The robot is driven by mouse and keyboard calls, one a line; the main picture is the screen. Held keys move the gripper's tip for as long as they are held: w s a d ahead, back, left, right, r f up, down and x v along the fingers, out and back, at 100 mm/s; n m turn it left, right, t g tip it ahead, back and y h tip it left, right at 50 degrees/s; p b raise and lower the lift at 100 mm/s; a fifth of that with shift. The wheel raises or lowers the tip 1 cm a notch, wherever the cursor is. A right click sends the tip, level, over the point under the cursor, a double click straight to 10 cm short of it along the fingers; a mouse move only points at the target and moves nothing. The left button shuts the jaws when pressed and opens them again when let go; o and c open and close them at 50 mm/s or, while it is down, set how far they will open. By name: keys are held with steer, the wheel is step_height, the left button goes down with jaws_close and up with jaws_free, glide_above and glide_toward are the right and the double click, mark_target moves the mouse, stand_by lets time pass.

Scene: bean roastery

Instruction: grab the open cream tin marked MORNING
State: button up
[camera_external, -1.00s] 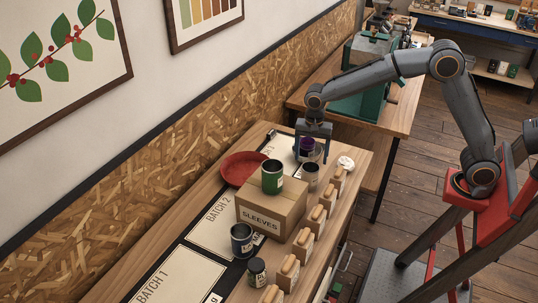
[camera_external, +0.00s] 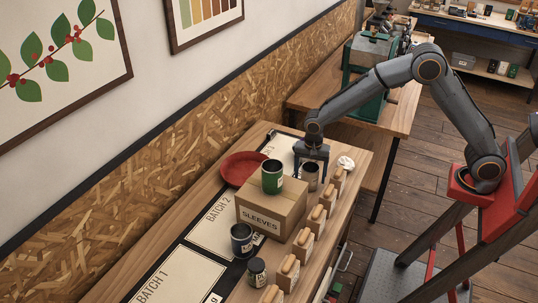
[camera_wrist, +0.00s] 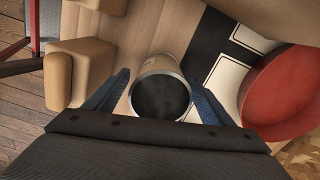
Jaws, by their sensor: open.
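An open tin (camera_wrist: 160,66) with a pale tan side, a metal rim and a dark inside stands in the middle of the wrist view. It also shows below my gripper in the outside view (camera_external: 310,181), partly covered. No marking on it can be read in either view. My gripper (camera_external: 312,163) is open, with its blue fingers (camera_wrist: 157,80) on either side of the tin in the wrist view. Whether a finger touches the tin cannot be told.
A red bowl (camera_external: 233,168) lies left of the tin. The SLEEVES box (camera_external: 261,219) with a green tin (camera_external: 271,177) on top stands nearer the camera. Wooden-topped blocks (camera_external: 329,198) line the table's right edge. A dark tin (camera_external: 241,240) and a jar (camera_external: 257,272) stand nearer.

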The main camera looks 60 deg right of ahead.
steer(key=c, duration=1.1)
steer(key=shift+r, duration=0.1)
steer(key=shift+c, duration=0.2)
